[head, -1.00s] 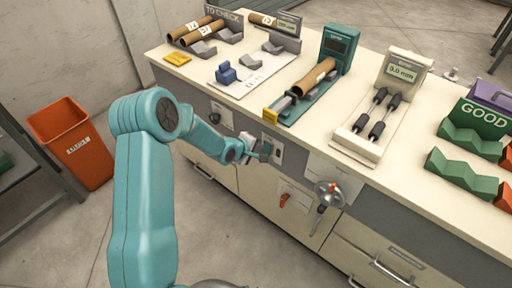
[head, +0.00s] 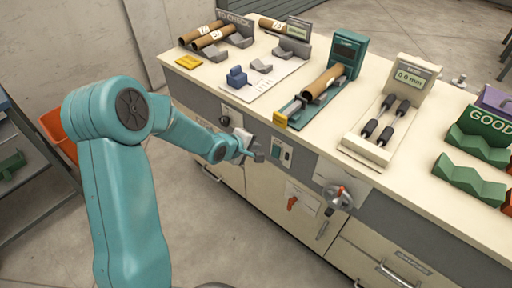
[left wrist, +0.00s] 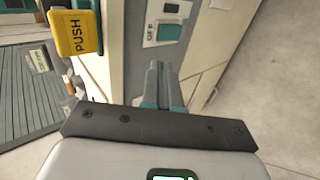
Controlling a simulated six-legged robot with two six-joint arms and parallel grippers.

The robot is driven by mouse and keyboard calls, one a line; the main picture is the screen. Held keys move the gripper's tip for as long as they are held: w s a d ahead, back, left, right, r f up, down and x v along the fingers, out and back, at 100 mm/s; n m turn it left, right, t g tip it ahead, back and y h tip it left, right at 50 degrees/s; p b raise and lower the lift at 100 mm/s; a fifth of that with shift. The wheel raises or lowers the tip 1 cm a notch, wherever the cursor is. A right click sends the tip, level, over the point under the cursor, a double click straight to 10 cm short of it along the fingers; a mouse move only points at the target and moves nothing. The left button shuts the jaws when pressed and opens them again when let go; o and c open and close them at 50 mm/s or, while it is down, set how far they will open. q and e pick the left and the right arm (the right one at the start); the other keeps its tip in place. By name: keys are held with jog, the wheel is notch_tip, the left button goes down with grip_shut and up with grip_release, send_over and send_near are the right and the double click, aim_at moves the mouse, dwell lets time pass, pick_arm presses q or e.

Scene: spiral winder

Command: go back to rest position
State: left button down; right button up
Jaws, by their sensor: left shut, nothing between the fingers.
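My left gripper (head: 258,155) is in front of the bench's front panel, beside the small switch plate (head: 282,152). In the left wrist view its fingers (left wrist: 158,85) are together with nothing between them. The switch plate (left wrist: 165,22) and a yellow PUSH block (left wrist: 74,32) are past the fingers in that view. My right gripper is not in view.
On the bench (head: 225,75) are cardboard tubes (head: 212,38), a teal device holding a tube (head: 322,82), a 0.0 mm gauge (head: 408,78) and green GOOD holders (head: 468,178). A crank wheel (head: 338,197) sticks out in front. An orange bin (head: 62,130) stands left. The floor between is clear.

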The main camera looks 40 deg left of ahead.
pick_arm(q)
jog(key=shift+a, duration=0.1)
jog(key=shift+s, duration=0.15)
jog(key=s+d+f+m+g+h, duration=0.1)
jog(key=s+d+f+g+h, duration=0.15)
jog(key=d+f, duration=0.45)
jog(key=s+d+f+m+g+h, duration=0.15)
jog(key=s+d+f, duration=0.3)
jog(key=d, duration=0.45)
jog(key=s+d+f+m+g, duration=0.2)
jog(key=s+d+f+m, duration=0.1)
jog(key=s+m, duration=0.3)
jog(key=s+d+f+m+g, duration=0.3)
jog(key=s+m, duration=0.3)
jog(key=s, duration=0.5)
jog(key=shift+d+f+y, duration=0.4)
jog(key=shift+d+f, duration=0.2)
jog(key=shift+f, duration=0.2)
